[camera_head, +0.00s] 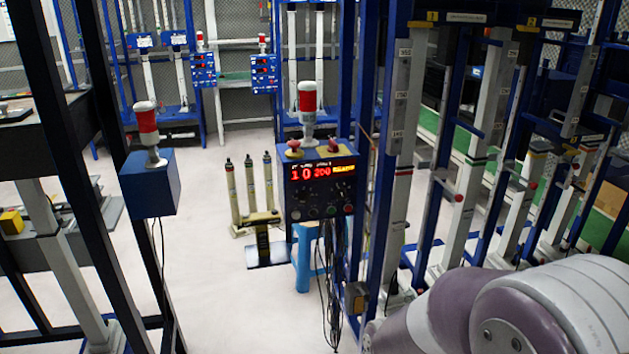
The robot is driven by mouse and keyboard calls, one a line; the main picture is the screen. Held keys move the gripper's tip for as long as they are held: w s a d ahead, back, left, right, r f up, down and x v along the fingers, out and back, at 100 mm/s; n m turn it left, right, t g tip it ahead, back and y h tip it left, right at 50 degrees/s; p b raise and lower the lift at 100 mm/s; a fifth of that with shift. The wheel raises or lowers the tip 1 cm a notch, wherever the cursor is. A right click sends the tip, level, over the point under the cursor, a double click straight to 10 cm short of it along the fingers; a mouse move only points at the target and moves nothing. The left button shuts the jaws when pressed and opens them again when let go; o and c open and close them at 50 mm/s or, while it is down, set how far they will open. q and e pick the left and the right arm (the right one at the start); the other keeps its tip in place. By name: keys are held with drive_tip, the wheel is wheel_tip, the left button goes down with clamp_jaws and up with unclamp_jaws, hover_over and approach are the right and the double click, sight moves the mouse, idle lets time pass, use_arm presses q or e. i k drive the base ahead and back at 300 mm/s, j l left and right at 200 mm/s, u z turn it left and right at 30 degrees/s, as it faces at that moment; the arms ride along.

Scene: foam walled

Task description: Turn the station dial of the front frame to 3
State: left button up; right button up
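A dark blue control box (320,192) stands in the middle of the view beside a blue frame post (379,200). Its red lit display (322,173) reads 10 and 200, with smaller text at the right that I cannot read. A row of small round knobs (313,212) runs along the lower front of the box. I cannot tell which knob is the station dial or where it points. My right arm (530,312) fills the lower right corner, with its gripper out of view. My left gripper is not in view.
A blue box with a beacon (149,180) stands left. Frame posts crowd the right. White floor (225,300) is open at centre-left.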

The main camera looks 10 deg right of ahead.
sight(304, 198)
drive_tip(key=i+l, duration=0.1)
drive_tip(key=i, duration=1.1)
drive_tip(key=l+z, duration=0.05)
